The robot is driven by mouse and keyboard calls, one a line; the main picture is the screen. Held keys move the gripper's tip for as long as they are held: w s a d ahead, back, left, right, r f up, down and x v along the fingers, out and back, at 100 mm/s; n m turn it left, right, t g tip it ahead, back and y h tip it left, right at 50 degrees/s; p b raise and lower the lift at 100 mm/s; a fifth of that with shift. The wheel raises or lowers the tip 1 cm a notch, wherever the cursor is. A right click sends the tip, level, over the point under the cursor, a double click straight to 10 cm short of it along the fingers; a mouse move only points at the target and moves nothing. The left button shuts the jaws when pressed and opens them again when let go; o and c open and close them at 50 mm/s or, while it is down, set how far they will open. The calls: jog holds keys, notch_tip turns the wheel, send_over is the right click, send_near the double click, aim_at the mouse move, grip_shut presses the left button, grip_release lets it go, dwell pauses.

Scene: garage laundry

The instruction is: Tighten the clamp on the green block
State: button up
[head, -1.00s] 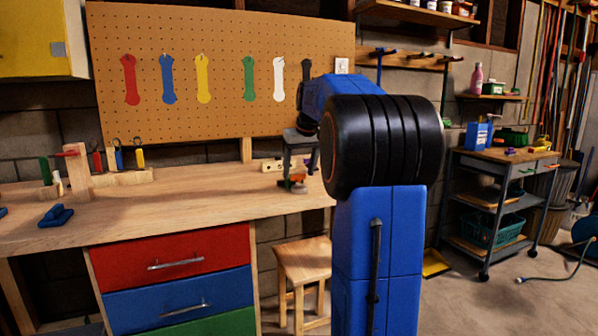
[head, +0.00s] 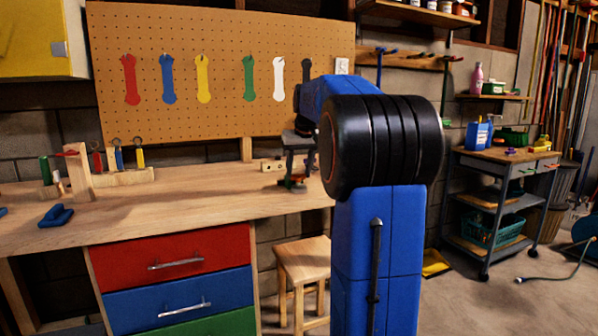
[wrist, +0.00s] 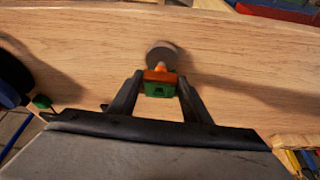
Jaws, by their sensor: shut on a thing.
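My gripper (wrist: 160,80) points down over the workbench and is shut on a small orange-and-green piece. In the wrist view the green block part (wrist: 158,89) lies between the fingers, with an orange part (wrist: 160,76) against its far side. A grey round disc (wrist: 163,55) shows just beyond, partly covered by the orange part. I cannot tell clearly which of these parts belong to the clamp. In the head view my gripper (head: 292,178) is near the bench's right end, and the piece is small and dark there.
The workbench (head: 200,205) is clear in its middle. A blue object (head: 56,216) and a rack with coloured handles (head: 122,178) are at left. A holed wooden block (head: 272,166) stands behind my gripper. A stool (head: 302,252) is below.

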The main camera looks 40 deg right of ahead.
jog(key=m+h, duration=0.1)
jog(key=m, duration=0.2)
jog(key=m+g, duration=0.1)
jog(key=m, duration=0.2)
jog(key=shift+w+a+m+g+h, duration=0.2)
jog(key=shift+m+g+h, duration=0.1)
jog(key=shift+h, duration=0.1)
jog(key=m+g, duration=0.1)
jog(key=m, duration=0.2)
jog(key=shift+w+m+h, duration=0.1)
jog(key=shift+m+h, duration=0.2)
jog(key=shift+w+m+g, duration=0.1)
jog(key=shift+m+g, duration=0.7)
jog(key=shift+m, duration=1)
jog(key=o, duration=1)
jog(key=shift+o, duration=0.2)
